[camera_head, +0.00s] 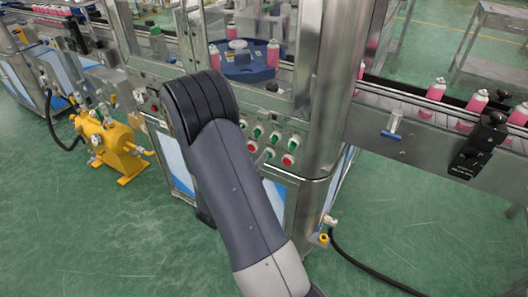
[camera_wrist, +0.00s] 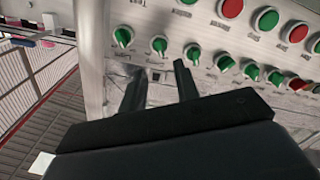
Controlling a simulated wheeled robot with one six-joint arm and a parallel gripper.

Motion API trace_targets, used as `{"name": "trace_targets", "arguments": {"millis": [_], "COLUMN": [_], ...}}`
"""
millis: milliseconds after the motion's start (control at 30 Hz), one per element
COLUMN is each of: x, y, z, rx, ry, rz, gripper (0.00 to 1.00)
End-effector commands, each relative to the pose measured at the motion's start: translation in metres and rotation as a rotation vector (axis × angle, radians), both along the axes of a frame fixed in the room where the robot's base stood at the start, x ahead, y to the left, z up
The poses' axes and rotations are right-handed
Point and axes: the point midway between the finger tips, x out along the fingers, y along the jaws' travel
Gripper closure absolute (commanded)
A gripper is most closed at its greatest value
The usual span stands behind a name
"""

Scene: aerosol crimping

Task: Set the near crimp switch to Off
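The control panel (camera_wrist: 140,15) fills the upper part of the wrist view, with a row of green rotary switches. One green switch (camera_wrist: 122,37) is at the row's left end, a second (camera_wrist: 159,46) is beside it, and a third (camera_wrist: 193,53) is further right. The labels are upside down and too small to read, so I cannot tell which is the near crimp switch. My gripper (camera_wrist: 158,68) is open, its two dark fingers apart and empty, with tips just below the second switch. In the head view my arm hides the gripper and part of the panel (camera_head: 259,119).
Red and green buttons, such as a red one (camera_wrist: 230,8), sit above the switch row. A steel post (camera_head: 335,90) stands right of the panel. A conveyor (camera_head: 420,108) with pink cans lies further right, and a yellow pump unit (camera_head: 115,147) stands at left.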

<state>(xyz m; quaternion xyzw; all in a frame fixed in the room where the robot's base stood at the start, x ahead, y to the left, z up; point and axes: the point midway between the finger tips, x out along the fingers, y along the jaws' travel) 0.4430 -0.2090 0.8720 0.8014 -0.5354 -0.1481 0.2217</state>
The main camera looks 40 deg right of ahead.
Motion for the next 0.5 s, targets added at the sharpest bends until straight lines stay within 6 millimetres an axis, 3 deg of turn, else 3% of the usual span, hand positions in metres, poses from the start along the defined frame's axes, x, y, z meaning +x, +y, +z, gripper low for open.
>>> {"name": "trace_targets", "arguments": {"millis": [200, 500], "x": [-0.008, -0.01], "y": [0.02, 0.023], "z": [0.0, 0.0], "rx": [0.0, 0.0], "ry": [0.0, 0.0], "rz": [0.001, 0.0], "gripper": [0.7, 0.7]}}
